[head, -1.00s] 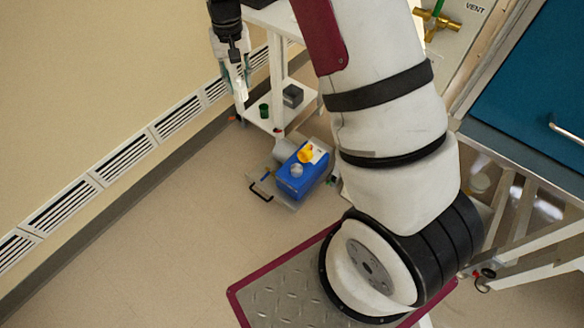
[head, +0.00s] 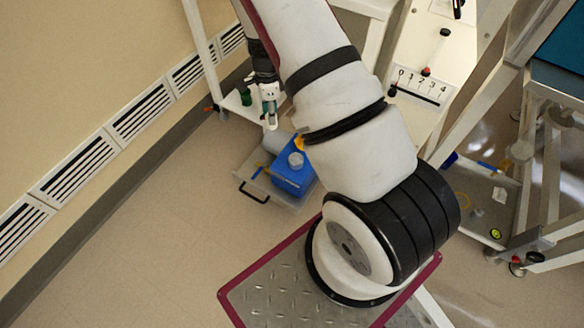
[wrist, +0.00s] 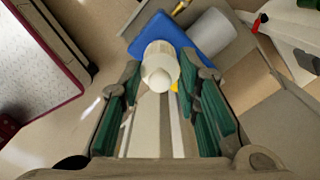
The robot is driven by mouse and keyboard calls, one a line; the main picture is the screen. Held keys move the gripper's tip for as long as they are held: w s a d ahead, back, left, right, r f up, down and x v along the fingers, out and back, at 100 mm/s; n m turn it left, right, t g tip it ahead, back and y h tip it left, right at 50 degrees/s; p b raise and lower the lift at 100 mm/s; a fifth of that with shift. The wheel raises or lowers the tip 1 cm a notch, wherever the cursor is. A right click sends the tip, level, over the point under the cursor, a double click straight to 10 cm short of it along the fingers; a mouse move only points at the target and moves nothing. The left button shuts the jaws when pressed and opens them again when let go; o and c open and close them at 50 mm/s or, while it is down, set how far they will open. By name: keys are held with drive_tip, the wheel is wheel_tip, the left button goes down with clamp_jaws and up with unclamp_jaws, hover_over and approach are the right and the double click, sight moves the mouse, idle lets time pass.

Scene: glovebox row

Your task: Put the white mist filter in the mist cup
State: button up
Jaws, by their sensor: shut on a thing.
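My gripper (head: 270,108) is shut on the white mist filter (head: 271,123) and points downward in the head view, with the filter's pale lower end showing below the fingers. In the wrist view the filter's rounded white end (wrist: 158,79) shows between the green-padded fingers (wrist: 160,100). The mist cup (head: 295,160) is a small pale, translucent cup on top of a blue box (head: 292,181). In the wrist view the cup (wrist: 161,53) lies just beyond the filter's end, partly covered by it. I cannot tell the height gap between them.
The blue box stands on a low grey tray (head: 254,171) with a black handle (head: 250,193), beside a grey cylinder (head: 276,143). A yellow item (head: 326,149) is partly behind my arm. Floor at left is clear.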

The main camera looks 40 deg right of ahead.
drive_tip(key=s+d+f+m+b, duration=0.1)
drive_tip(key=d+f+m+b, duration=0.1)
drive_tip(key=f, duration=0.6)
drive_tip(key=s+d+f+m+b, duration=0.1)
drive_tip(key=d+f+m+b, duration=0.1)
drive_tip(key=f+b, duration=0.3)
drive_tip(key=s+d+f+m+b, duration=0.2)
drive_tip(key=f+m+b, duration=0.2)
drive_tip(key=f, duration=0.7)
drive_tip(key=shift+s+d+m, duration=0.1)
drive_tip(key=shift+d+m, duration=0.2)
drive_tip(key=shift+d, duration=0.1)
drive_tip(key=shift+f, duration=0.1)
drive_tip(key=shift+f+b, duration=0.15)
drive_tip(key=shift+b, duration=0.15)
drive_tip(key=o, duration=0.7)
drive_tip(key=shift+o, duration=0.2)
